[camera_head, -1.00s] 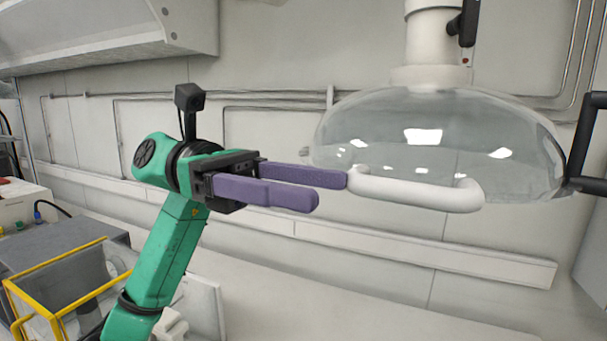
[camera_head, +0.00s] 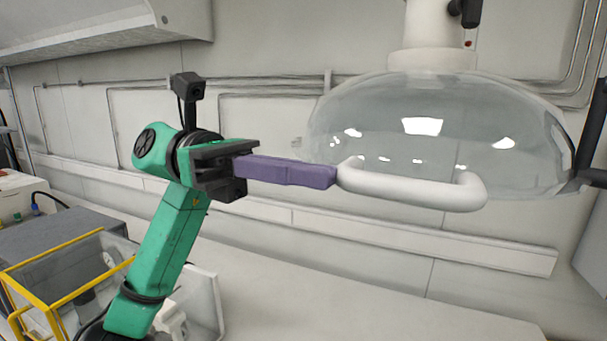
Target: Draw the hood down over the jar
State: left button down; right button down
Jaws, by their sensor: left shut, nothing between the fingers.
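The hood is a clear dome (camera_head: 450,125) hanging from a white pipe at the upper right. A white curved handle (camera_head: 415,190) runs along its front lower rim. My left gripper (camera_head: 333,177) has purple fingers and is shut with nothing between them. Its fingertips are at the left end of the handle in the picture; I cannot tell whether they touch it. The jar is not in view. My right gripper is not in view.
A black bracket (camera_head: 592,140) stands at the right edge beside the dome. A yellow-framed clear box (camera_head: 50,285) and grey equipment are at the lower left. A white shelf hangs at the upper left. The pale bench (camera_head: 330,300) below the hood is bare.

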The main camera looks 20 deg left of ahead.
pick_arm(q)
jog(key=shift+s+d+f+m+g, duration=0.1)
jog(key=shift+s+d+m+g, duration=0.2)
jog(key=shift+s, duration=0.2)
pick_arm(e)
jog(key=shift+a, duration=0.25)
pick_arm(q)
jog(key=c, duration=1)
grip_release()
jog(key=shift+s+a, duration=0.15)
jog(key=shift+s, duration=0.15)
jog(key=shift+o, duration=1.4)
jog(key=shift+s+a+r, duration=0.15)
jog(key=shift+s+r, duration=0.1)
jog(key=shift+s, duration=0.35)
jog(key=shift+w, duration=0.1)
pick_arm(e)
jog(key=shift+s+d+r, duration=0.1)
pick_arm(q)
jog(key=shift+f, duration=0.1)
